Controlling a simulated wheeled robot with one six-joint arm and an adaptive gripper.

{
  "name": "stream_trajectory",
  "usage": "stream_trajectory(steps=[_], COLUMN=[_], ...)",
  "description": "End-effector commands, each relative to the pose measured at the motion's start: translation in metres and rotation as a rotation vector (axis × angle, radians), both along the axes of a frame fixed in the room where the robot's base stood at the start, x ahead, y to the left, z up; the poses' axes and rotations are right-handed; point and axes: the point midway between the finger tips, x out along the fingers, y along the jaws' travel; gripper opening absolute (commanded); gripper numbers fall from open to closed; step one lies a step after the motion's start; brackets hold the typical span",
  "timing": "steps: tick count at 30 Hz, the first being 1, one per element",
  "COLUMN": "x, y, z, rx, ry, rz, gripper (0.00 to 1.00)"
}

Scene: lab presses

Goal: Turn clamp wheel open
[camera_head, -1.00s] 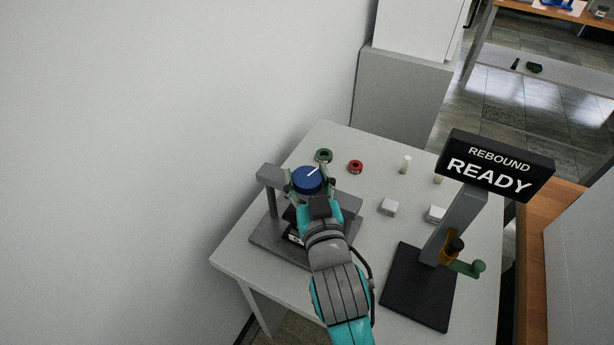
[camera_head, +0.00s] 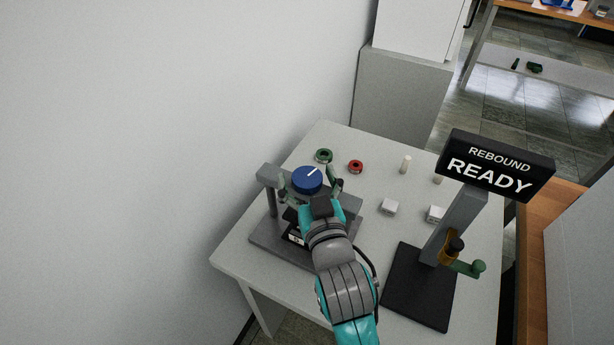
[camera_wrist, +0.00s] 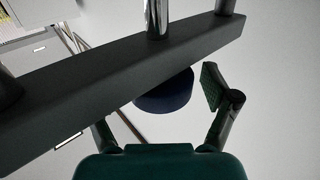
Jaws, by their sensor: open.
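The blue clamp wheel (camera_head: 307,180) with a white pointer line sits on top of the grey press frame (camera_head: 268,173) at the table's left side. The white line points to the upper right. My gripper (camera_head: 310,188) is open, with its fingers spread either side of the wheel and apart from it on the right. In the wrist view the wheel (camera_wrist: 165,95) shows dark blue, partly hidden behind the dark crossbar (camera_wrist: 120,75). There my gripper's right finger (camera_wrist: 222,95) stands clear of the wheel. The left finger is mostly hidden behind the crossbar.
A green ring (camera_head: 324,155) and a red ring (camera_head: 356,167) lie behind the press. Small white blocks (camera_head: 389,207) and a pale cylinder (camera_head: 405,165) stand to the right. A rebound tester with a sign reading "REBOUND READY" (camera_head: 495,165) stands at right. The wall is close on the left.

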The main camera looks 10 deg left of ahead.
Motion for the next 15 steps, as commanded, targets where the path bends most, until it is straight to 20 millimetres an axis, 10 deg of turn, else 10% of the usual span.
stream_trajectory(steps=[15], x=[-0.047], y=[-0.018], z=[-0.001], rx=[-0.001], ry=[0.001], rz=[0.001], gripper=[0.86])
